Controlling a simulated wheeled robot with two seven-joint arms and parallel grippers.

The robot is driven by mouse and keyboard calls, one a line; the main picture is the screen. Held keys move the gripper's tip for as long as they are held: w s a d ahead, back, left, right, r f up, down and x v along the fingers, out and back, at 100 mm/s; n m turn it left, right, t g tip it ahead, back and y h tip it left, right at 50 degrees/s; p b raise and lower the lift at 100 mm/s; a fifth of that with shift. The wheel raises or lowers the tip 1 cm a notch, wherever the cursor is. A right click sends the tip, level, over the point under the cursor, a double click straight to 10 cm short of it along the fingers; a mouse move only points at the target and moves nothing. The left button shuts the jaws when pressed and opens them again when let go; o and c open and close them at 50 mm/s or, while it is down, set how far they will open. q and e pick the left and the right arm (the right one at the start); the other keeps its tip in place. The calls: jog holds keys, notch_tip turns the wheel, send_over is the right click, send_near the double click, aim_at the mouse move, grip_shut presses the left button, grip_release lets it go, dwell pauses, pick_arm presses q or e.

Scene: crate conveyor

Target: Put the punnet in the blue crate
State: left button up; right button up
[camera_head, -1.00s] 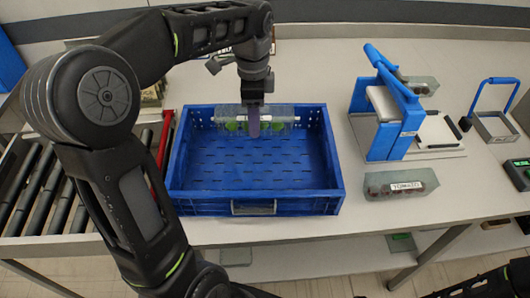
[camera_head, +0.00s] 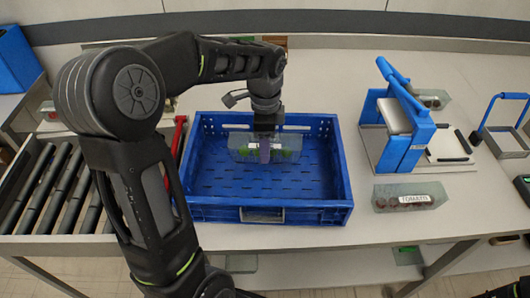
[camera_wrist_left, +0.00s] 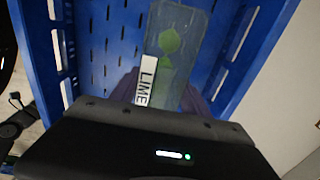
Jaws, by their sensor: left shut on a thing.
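The clear punnet with green limes and a white LIME label (camera_head: 240,146) is inside the blue crate (camera_head: 270,214), towards its back wall. My left gripper (camera_head: 265,153) reaches down from above and is shut on the punnet, with purple fingers across its middle. The wrist view shows the punnet (camera_wrist_left: 172,45) between the fingers (camera_wrist_left: 160,95), with crate walls on both sides. I cannot tell whether its underside touches the crate floor. My right gripper is out of view; only a dark bit of my right arm shows at the bottom right corner.
A punnet labelled TOMATO (camera_head: 410,196) lies on the table (camera_head: 330,75) right of the crate. A blue-framed device (camera_head: 408,130) stands behind it, with a blue-handled holder (camera_head: 505,135) farther right. A roller conveyor (camera_head: 55,190) is left of the crate. The crate's front floor is clear.

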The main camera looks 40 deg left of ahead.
pick_arm(q)
jog(key=shift+f, duration=1.85)
jog(key=shift+f, duration=0.1)
jog(key=o, duration=1.4)
jog(key=shift+o, duration=0.2)
notch_tip(320, 180, up, 12)
jog(key=shift+r, duration=0.15)
